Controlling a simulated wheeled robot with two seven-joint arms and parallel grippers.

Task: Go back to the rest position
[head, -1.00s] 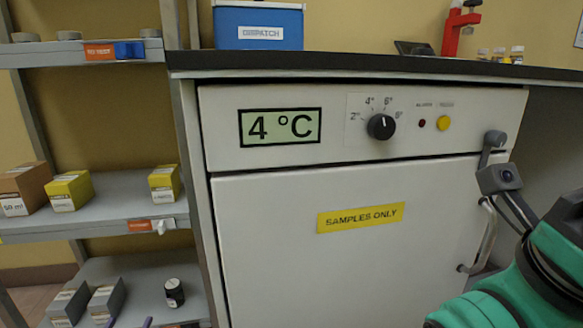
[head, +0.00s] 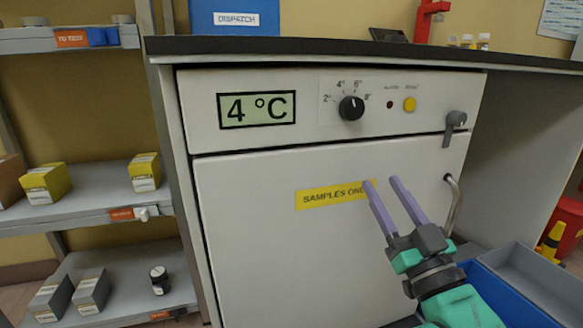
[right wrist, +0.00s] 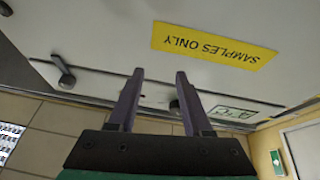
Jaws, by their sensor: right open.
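My right gripper (head: 382,205) is open and empty in front of the fridge door (head: 250,240), just right of the yellow "SAMPLES ONLY" label (head: 322,196). In the right wrist view its two purple fingers (right wrist: 158,100) are spread with nothing between them, and the label (right wrist: 213,45) shows upside down beyond them. The fridge door looks shut. Its curved handle (head: 453,205) is right of my gripper and apart from it. My left gripper is in neither view.
The fridge display (head: 256,108) reads 4 °C. A black worktop (head: 330,47) carries a blue DISPATCH box (head: 235,18). Shelves with yellow boxes (head: 46,184) stand at left. A blue-edged tray (head: 505,295) is at lower right, close to my right arm.

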